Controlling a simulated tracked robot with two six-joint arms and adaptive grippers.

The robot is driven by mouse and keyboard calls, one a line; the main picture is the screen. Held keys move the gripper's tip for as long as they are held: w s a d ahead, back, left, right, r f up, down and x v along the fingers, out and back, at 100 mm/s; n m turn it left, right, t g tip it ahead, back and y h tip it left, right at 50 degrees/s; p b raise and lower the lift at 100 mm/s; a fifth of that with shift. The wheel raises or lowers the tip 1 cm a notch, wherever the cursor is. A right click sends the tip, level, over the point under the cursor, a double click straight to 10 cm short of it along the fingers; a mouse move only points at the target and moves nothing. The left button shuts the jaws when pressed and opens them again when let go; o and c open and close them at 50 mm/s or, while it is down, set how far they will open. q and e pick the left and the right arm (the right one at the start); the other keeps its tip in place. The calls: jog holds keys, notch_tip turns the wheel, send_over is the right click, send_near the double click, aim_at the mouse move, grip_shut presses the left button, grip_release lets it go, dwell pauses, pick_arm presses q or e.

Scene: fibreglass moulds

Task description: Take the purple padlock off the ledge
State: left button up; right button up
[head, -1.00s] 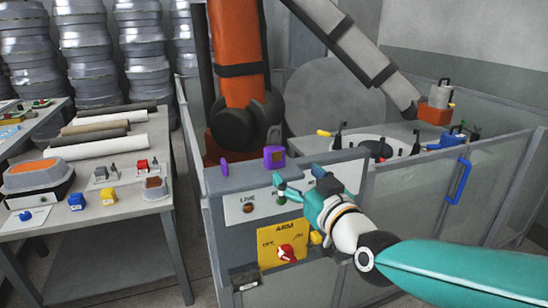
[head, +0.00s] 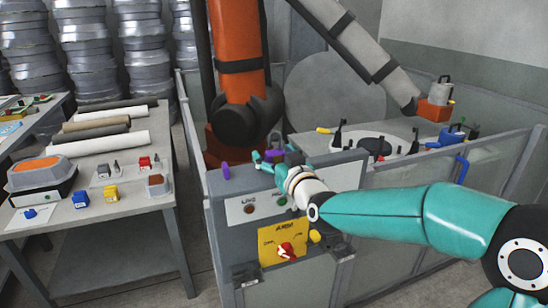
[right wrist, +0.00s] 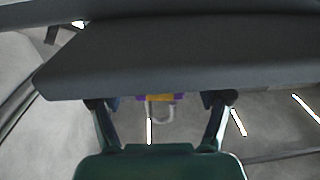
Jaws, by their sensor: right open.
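The purple padlock (right wrist: 146,98) shows in the right wrist view with a yellow patch and a pale shackle. Part of its body is hidden by a dark grey surface in front. My right gripper (right wrist: 158,101) is open, with one finger on each side of the padlock and visible gaps between. In the head view my right gripper (head: 267,159) is at the top of the grey control box (head: 230,188), whose top forms the ledge. There it mostly covers the padlock. My left gripper is not in view.
A small purple piece (head: 226,172) stands at the left end of the ledge. The box front carries buttons and a yellow plate (head: 270,237) with a red switch (head: 286,250). An orange robot arm (head: 237,60) stands behind. A table (head: 120,225) with blocks stands left.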

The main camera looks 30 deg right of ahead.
jog(key=c, duration=1.3)
jog(key=shift+c, duration=0.2)
jog(key=shift+r, duration=0.1)
